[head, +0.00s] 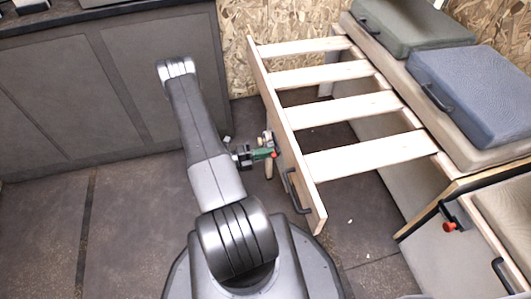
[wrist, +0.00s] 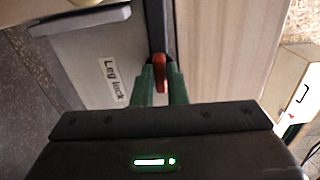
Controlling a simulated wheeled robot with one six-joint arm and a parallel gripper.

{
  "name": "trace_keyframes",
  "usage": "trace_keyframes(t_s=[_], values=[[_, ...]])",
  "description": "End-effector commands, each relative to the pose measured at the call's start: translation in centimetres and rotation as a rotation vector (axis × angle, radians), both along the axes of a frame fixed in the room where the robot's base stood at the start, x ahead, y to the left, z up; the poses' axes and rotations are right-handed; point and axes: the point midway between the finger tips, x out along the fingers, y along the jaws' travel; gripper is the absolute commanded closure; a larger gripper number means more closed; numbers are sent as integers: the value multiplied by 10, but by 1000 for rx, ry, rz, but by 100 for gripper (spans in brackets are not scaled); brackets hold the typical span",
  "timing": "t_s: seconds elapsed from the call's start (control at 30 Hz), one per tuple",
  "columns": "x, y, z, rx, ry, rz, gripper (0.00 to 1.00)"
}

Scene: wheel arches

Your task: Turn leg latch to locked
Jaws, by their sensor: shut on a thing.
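The leg latch (wrist: 160,70) is a small red lever in the wrist view, between the green fingers of my gripper (wrist: 161,88). The fingers are shut on it. A white label reading "Leg lock" (wrist: 112,81) is left of the fingers. In the head view the red tip of the latch (head: 274,155) shows just past my gripper (head: 265,153), at the outer side of the slatted frame (head: 292,150). My fingers hide part of the lever, and I cannot tell its exact angle.
A black handle (head: 297,191) sits on the frame's outer board, near the latch. Another red-tipped latch (head: 449,226) is on the bench at right. Cushions (head: 474,92) lie on the bench. Grey cabinets (head: 100,85) stand at left.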

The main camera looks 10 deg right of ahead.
Motion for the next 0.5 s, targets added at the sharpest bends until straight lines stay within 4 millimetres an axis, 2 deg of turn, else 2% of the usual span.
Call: trace_keyframes(t_s=[0.5], values=[[1,0,-1,-1,55,2,100]])
